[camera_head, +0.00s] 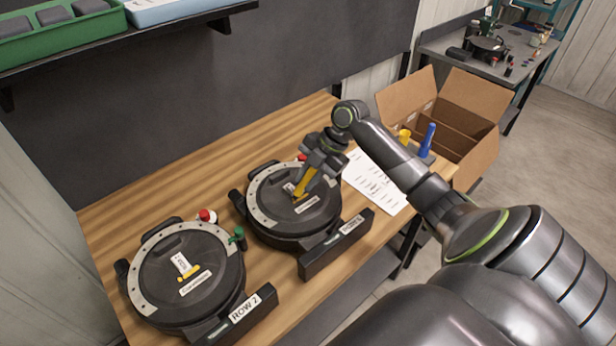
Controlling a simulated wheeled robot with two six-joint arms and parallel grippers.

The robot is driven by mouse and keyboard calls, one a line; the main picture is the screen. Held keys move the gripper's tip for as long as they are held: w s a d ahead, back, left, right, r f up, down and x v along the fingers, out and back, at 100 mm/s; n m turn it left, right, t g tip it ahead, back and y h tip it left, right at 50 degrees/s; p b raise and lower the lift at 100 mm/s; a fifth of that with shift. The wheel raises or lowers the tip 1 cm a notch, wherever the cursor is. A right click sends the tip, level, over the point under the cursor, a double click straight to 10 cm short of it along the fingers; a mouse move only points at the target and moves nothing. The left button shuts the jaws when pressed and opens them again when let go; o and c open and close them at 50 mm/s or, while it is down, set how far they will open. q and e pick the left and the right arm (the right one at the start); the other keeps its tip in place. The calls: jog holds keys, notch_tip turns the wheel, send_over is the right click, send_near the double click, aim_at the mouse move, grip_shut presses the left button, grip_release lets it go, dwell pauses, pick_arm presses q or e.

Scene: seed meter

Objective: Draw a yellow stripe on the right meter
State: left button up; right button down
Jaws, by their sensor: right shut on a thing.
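The right meter (265,205) is a round black unit with a pale speckled ring, standing on the wooden table. My right gripper (312,172) is above it, shut on a yellow marker (302,187) that slants down to the lid near a white label. Whether its tip touches the lid, and any mark under it, I cannot tell. The left meter (215,270), with a "ROW 2" plate, has a short yellow mark (188,274) by its white labels. My left gripper is out of view.
A blue marker (428,138) and a yellow cap (404,136) stand at the table's right end, beside a printed sheet (372,182). An open cardboard box (480,150) is beyond. A shelf with a green bin (60,38) hangs at upper left.

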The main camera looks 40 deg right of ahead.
jog(key=shift+f+b, duration=0.3)
jog(key=shift+f, duration=0.05)
dwell(0.5)
jog(key=shift+d, duration=0.35)
jog(key=shift+w+d+b, duration=0.1)
jog(key=shift+d+b, duration=0.25)
jog(key=shift+d, duration=1.55)
dwell(2.0)
notch_tip(320, 180, up, 6)
jog(key=p, duration=0.4)
jog(key=shift+p, duration=0.4)
dwell(0.6)
